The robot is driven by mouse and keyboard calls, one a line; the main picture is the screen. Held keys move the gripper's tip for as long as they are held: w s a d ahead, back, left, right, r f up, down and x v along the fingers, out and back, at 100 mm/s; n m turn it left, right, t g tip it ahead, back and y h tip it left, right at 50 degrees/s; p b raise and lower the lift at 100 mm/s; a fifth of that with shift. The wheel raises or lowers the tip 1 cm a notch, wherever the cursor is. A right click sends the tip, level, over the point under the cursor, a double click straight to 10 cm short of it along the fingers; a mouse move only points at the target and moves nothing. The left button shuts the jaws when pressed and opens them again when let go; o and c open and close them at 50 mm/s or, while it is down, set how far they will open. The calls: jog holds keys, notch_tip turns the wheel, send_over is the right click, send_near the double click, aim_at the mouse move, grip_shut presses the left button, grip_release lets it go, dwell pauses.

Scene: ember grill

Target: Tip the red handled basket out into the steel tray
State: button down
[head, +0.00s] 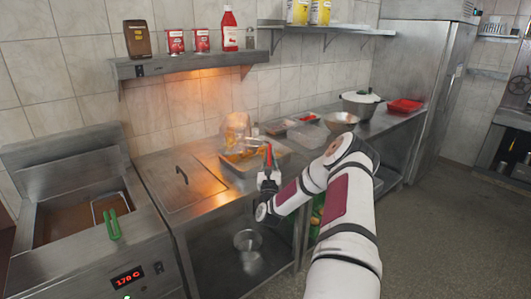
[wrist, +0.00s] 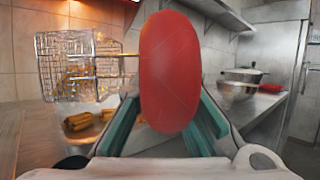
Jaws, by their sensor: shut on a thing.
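My gripper (head: 268,178) is shut on the red handle (wrist: 168,72) of the wire basket (wrist: 72,62). In the head view the basket (head: 236,126) is held over the steel tray (head: 280,160), which sits on the counter under the warm light. The basket looks tilted onto its side. Golden fried pieces (wrist: 78,122) lie in the tray below it, and some golden pieces show behind or in the mesh. I cannot tell how much is still inside the basket. The handle hides part of the wrist view.
A fryer (head: 85,215) with a green-handled basket (head: 112,224) stands at the left. Small trays (head: 308,118), a steel bowl (head: 341,120), a lidded pot (head: 361,102) and a red tray (head: 406,105) line the counter to the right. A shelf (head: 190,62) with bottles and cans hangs above.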

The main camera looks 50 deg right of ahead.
notch_tip(320, 180, down, 11)
jog(key=m+g+h+b, duration=0.1)
jog(key=m+g+b, duration=0.3)
jog(key=m, duration=1)
jog(key=shift+s+d+m+g+h, duration=0.3)
jog(key=shift+s+g+h, duration=0.1)
jog(key=shift+g, duration=1.4)
jog(key=shift+r, duration=0.15)
